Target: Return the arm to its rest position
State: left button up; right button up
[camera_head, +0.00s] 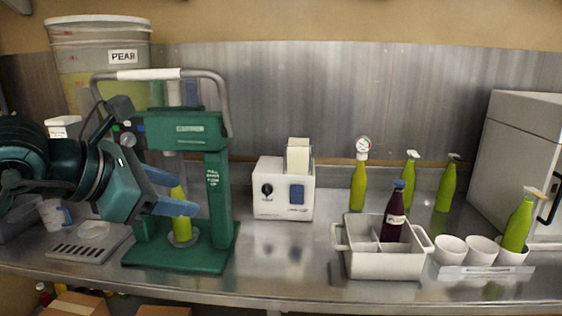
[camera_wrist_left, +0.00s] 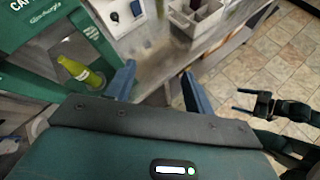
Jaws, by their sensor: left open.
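My left gripper (camera_head: 190,194) comes in from the left in the head view, in front of the green capping machine (camera_head: 217,190). Its blue fingers are apart, and the left wrist view shows nothing between them (camera_wrist_left: 159,70). A green bottle (camera_head: 181,230) stands in the machine, behind the fingers in the head view and partly hidden by them. In the left wrist view the bottle (camera_wrist_left: 82,72) is left of the fingers and clear of them. My right gripper (camera_wrist_left: 238,102) shows at the right of the left wrist view, over the floor, with its fingers apart.
A white box device (camera_head: 284,190) stands right of the machine. A white divided crate (camera_head: 383,264) holds a dark PLUM bottle (camera_head: 394,212). A PEAR bucket (camera_head: 100,60) is behind my left arm.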

pick_arm(q)
jog(key=s+d+f+n+g+h+p, duration=0.1)
jog(key=s+d+f+n+g+h, duration=0.2)
jog(key=d+h, duration=0.35)
jog(key=s+d+f+n+g+h, duration=0.1)
jog(key=s+d+f+n+h, duration=0.2)
jog(key=d+n+h, duration=0.3)
jog(key=w+a+f+n+t+y, duration=0.1)
jog(key=a+f+n+t+y, duration=0.3)
jog(key=n, duration=0.4)
jog(key=w+a+f+n+t+y+p, duration=0.1)
jog(key=a+f+n+t+y, duration=0.15)
jog(key=f+n+t, duration=0.5)
jog(key=w+a+f+n+t+y, duration=0.1)
jog(key=a+f+n+t+y, duration=0.2)
jog(key=n, duration=0.7)
jog(key=s+f+n+g+y, duration=0.3)
jog(key=s+f, duration=0.4)
jog(key=f, duration=0.4)
jog(key=s+a+f+n+g+y, duration=0.1)
jog(key=s+f+n+g+y, duration=0.2)
jog(key=s+f+n+g, duration=0.3)
notch_tip(320, 180, down, 5)
jog(key=shift+s+f+n+y+p, duration=0.1)
jog(key=shift+s+n+y+p, duration=0.25)
jog(key=shift+s+n, duration=0.25)
pick_arm(e)
jog(key=shift+s+d+h, duration=0.3)
jog(key=shift+s+d, duration=0.05)
jog(key=shift+d, duration=0.2)
